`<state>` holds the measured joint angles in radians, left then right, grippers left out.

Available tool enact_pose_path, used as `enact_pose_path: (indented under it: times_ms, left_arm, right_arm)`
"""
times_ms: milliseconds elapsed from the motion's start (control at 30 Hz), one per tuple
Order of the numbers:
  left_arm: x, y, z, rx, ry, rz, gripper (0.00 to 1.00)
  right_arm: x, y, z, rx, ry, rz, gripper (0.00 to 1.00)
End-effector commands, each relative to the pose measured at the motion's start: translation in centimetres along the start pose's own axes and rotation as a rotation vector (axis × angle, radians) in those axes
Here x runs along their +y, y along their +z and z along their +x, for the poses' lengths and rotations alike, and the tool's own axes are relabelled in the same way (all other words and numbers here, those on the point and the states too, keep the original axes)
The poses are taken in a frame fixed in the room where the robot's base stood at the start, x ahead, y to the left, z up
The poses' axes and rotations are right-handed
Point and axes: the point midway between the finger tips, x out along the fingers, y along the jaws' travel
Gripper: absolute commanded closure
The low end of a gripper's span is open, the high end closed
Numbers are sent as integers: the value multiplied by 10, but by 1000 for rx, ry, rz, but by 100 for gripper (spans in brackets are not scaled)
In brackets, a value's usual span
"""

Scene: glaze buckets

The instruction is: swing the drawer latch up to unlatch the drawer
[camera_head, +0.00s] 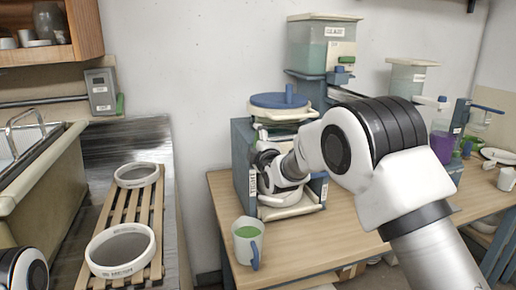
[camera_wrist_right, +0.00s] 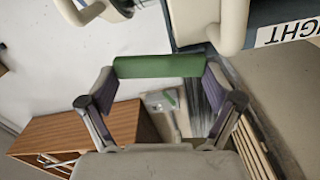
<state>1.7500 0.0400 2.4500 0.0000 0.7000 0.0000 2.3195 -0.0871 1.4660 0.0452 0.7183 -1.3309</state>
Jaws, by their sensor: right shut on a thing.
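My right gripper (camera_head: 260,154) reaches to the front of a blue-grey cabinet unit (camera_head: 241,151) with a blue round lid (camera_head: 280,100). In the right wrist view, the fingertips of my right gripper (camera_wrist_right: 157,72) are shut on a green bar (camera_wrist_right: 156,66), which spans between them. The bar looks like the latch's handle; my gripper and arm hide most of the latch and drawer front in the head view. A label ending in "IGHT" (camera_wrist_right: 285,33) shows on the unit beside the gripper. My left gripper is out of view.
Two ring-shaped sieves (camera_head: 122,250) lie on a slatted rack at left. A grey wall box (camera_head: 101,91) hangs behind. Tanks stand at the back right.

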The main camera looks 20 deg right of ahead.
Motion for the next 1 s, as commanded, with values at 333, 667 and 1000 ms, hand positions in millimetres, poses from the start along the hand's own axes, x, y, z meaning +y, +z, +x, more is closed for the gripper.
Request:
enact_pose_path:
  times_ms: [333, 667, 1000]
  left_arm:
    - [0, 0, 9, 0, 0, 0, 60]
    - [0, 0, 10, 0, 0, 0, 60]
    - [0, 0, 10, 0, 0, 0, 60]
  right_arm:
    - [-4, -6, 0, 1, 0, -187, 72]
    - [-4, -7, 0, 1, -1, -232, 72]
    - [-4, -7, 0, 1, -1, -233, 0]
